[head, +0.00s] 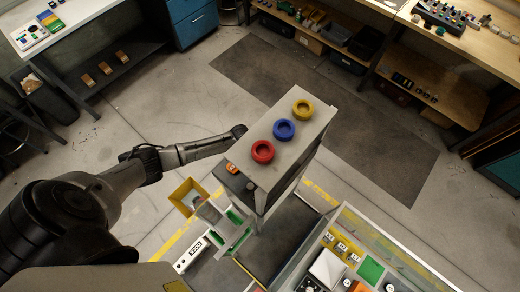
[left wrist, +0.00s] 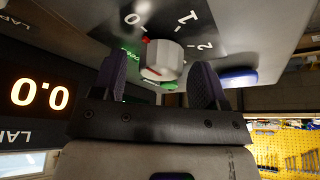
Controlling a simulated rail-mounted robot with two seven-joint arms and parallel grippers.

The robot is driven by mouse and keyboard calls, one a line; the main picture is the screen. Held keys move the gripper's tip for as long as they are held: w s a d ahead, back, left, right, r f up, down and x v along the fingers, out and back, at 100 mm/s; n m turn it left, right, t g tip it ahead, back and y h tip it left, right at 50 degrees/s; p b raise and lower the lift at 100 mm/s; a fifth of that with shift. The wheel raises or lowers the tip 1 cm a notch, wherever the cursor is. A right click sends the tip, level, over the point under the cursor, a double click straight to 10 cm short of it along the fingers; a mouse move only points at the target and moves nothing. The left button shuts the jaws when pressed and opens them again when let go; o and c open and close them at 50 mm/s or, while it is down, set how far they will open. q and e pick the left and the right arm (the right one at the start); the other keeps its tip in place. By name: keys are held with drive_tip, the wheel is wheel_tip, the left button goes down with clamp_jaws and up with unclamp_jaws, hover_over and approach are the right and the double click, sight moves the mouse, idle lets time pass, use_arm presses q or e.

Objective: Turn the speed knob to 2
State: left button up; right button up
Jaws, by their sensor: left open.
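The speed knob (left wrist: 164,60) is a pale faceted knob on a dark dial plate (left wrist: 190,22) marked 0, 1 and 2 in the left wrist view. A small red mark shows at its edge on the side of the 0. My left gripper (left wrist: 161,78) is open, with one dark finger to each side of the knob. Whether the fingers touch it cannot be told. A display (left wrist: 40,95) beside it reads 0.0 in orange digits. In the head view my left arm reaches to the grey cabinet (head: 290,140); its fingertips are not clear there. My right gripper is out of view.
Red (head: 262,151), blue (head: 284,130) and yellow (head: 303,109) round pieces sit on the cabinet top. A blue part (left wrist: 238,76) lies right of the knob. A yellow bin (head: 186,194) stands below my arm. A glass-sided case (head: 400,250) is at lower right.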

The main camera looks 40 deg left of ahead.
use_arm(q)
drive_tip(key=shift+c, duration=0.5)
drive_tip(key=c, duration=0.8)
